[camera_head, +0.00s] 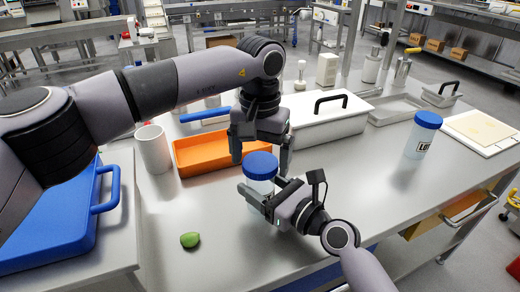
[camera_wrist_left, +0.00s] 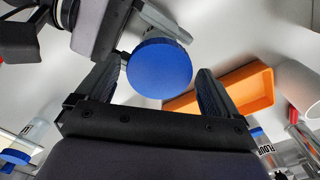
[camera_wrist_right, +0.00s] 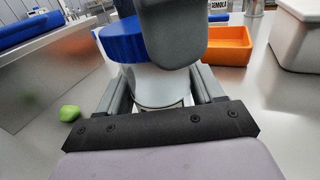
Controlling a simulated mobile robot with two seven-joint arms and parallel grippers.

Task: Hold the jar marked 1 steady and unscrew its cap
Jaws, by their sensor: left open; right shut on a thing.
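A clear jar (camera_head: 258,188) with a blue cap (camera_head: 260,166) stands upright on the steel table; I see no number on it. My right gripper (camera_head: 262,194) is shut on the jar's body below the cap, with a finger on each side, as the right wrist view shows for the jar (camera_wrist_right: 155,88). My left gripper (camera_head: 260,153) points down above the cap and is open. In the left wrist view the cap (camera_wrist_left: 160,68) lies between its two fingers, with gaps beside it. Whether the fingertips reach down to the rim I cannot tell.
An orange tray (camera_head: 207,165) is right behind the jar, with a white lidded box (camera_head: 325,128) beyond it. A white cup (camera_head: 153,150) stands left. A green lump (camera_head: 190,240) lies in front. Another blue-capped jar (camera_head: 421,140) stands right. The table's front middle is mostly clear.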

